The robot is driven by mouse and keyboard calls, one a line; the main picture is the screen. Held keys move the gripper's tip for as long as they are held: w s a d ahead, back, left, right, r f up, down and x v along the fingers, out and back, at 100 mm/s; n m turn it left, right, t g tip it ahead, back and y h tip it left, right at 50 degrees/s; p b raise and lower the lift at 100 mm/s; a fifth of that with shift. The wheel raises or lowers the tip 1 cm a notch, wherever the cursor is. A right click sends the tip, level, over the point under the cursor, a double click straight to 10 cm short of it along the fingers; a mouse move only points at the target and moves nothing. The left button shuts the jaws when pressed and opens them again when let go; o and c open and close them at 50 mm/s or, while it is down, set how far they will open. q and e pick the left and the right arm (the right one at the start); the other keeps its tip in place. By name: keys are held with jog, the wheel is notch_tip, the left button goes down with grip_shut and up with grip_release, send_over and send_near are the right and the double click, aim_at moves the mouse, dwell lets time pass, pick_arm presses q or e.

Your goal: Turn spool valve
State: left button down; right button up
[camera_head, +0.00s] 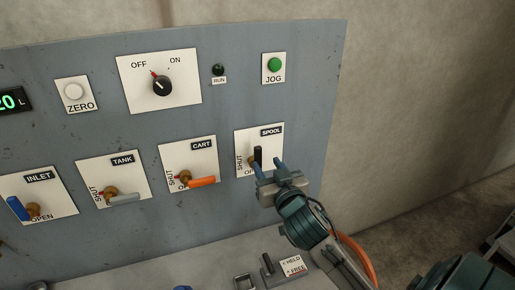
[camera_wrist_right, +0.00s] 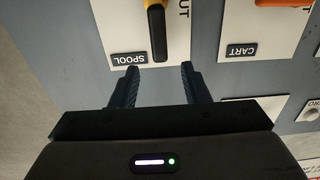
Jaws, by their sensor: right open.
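The spool valve has a black lever (camera_head: 258,155) on a white plate (camera_head: 271,143) labelled SPOOL, at the right of the lower row on the grey panel. The lever points upward from its brass hub. My right gripper (camera_head: 270,168) is open in front of this plate, with its blue fingers pointing at the panel. In the right wrist view the black lever (camera_wrist_right: 157,35) shows just ahead of the gap between the open fingertips (camera_wrist_right: 160,68). My left gripper is not in view.
The CART valve with an orange lever (camera_head: 202,182) is just left of the spool plate. TANK (camera_head: 125,199) and INLET (camera_head: 18,208) levers are further left. Above are an OFF/ON knob (camera_head: 163,86) and a green JOG button (camera_head: 274,64).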

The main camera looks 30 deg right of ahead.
aim_at(259, 154)
jog(key=p+x, duration=0.1)
jog(key=x, duration=0.3)
jog(key=shift+w, duration=0.1)
jog(key=p+x, duration=0.1)
jog(key=x, duration=0.2)
jog(key=shift+w+d+f, duration=0.1)
jog(key=shift+w+f, duration=0.05)
jog(key=shift+w, duration=0.25)
jog(key=shift+c, duration=1.1)
grip_shut()
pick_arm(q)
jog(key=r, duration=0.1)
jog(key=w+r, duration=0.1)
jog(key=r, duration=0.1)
